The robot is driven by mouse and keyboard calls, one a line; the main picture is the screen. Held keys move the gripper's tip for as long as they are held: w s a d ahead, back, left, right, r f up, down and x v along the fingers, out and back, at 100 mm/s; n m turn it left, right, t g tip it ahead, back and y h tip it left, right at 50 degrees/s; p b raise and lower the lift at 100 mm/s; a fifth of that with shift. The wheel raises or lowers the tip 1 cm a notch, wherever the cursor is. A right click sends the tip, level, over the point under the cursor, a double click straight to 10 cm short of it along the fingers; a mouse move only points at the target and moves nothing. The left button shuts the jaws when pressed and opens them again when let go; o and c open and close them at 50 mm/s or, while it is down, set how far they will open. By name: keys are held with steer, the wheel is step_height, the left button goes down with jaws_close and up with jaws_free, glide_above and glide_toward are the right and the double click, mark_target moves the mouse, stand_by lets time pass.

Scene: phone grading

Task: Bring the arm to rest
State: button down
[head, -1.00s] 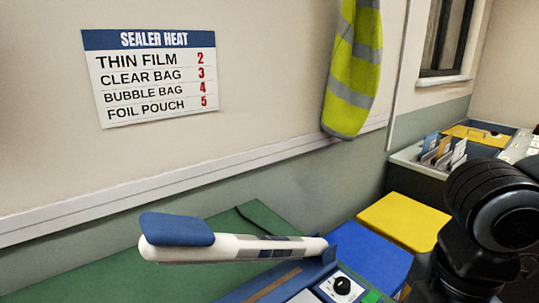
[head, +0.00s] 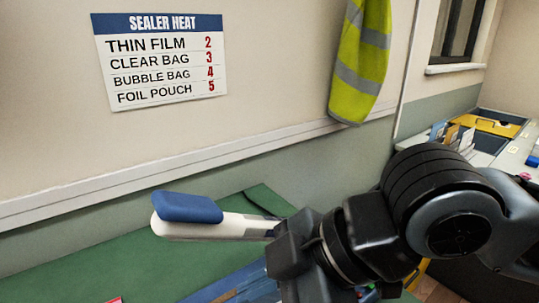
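My black and grey arm (head: 445,215) reaches in from the right edge and runs left across the lower middle of the head view. Its leftmost visible part is a dark block in front of the bench. I cannot make out any gripper fingers, so whether the gripper is open or holds anything is not shown. The arm overlaps the right end of the sealer's white lever (head: 235,227), which has a blue handle (head: 187,207). The arm hides most of the sealer body.
The green bench top (head: 110,265) is mostly clear at left; a small red-edged item sits at its front. A sealer heat sign (head: 162,60) and a yellow vest (head: 360,65) hang on the wall. A yellow-fronted tray (head: 495,127) stands at the far right.

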steer(key=a+r+m+t+y, duration=0.25)
steer(key=a+r+y, duration=0.2)
steer(key=r, duration=0.35)
steer(key=a+r+m+t+y, duration=0.25)
steer(key=a+r+y, duration=0.2)
steer(key=r, duration=0.25)
steer(key=w+d+f+m+t+h, duration=0.2)
steer(key=d+f+m+t+h, duration=0.45)
steer(key=d+m+t, duration=0.75)
steer(key=s+d+f+m+g+h, duration=0.1)
steer(key=s+d+f+m+h, duration=0.25)
steer(key=f, duration=0.25)
steer(key=s+d+f+m+g+h, duration=0.1)
steer(key=s+d+f+m+h, duration=0.1)
steer(key=s+f+h, duration=0.3)
steer(key=s+d+f+n+g+h, duration=0.1)
steer(key=s+d+f, duration=0.4)
steer(key=s, duration=0.5)
steer(key=s+d+f+n+g+h, duration=0.1)
steer(key=s+d+f+n+g, duration=0.2)
steer(key=s+d, duration=0.4)
steer(key=s+f, duration=0.1)
steer(key=s, duration=0.2)
steer(key=shift+s+f+h, duration=0.3)
steer(key=shift+f, duration=0.05)
